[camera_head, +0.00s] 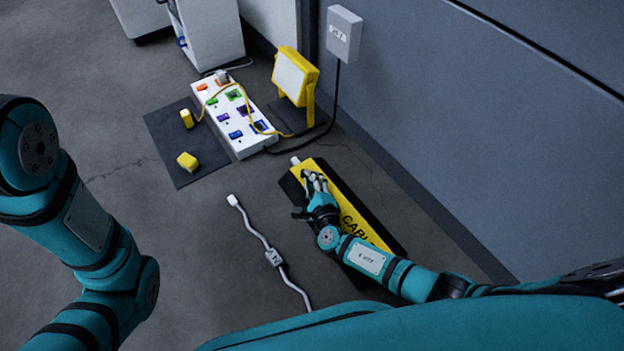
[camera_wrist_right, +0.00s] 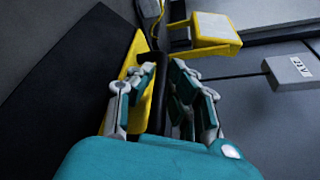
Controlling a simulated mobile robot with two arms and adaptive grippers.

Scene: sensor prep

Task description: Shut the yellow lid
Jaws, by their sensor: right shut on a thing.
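The yellow lid (camera_head: 345,207), with black lettering starting "CABL", is a long panel over a dark base (camera_head: 290,186) on the floor, right of centre. Dark base shows along both long sides. I cannot tell how far the lid is tilted. My right gripper (camera_head: 314,181) is at its far end, and its hand and forearm cover part of the lid. In the right wrist view the fingers (camera_wrist_right: 164,84) are shut on the lid's edge, with the yellow lid (camera_wrist_right: 135,52) beside the left finger. My left arm shows at the left, but its gripper is out of view.
A white power strip (camera_head: 217,113) with coloured sockets and a yellow work lamp (camera_head: 295,77) stand beyond the lid. A dark mat (camera_head: 165,137) holds yellow plugs. A white cable (camera_head: 272,255) lies left of the lid. A wall (camera_head: 480,130) closes the right side.

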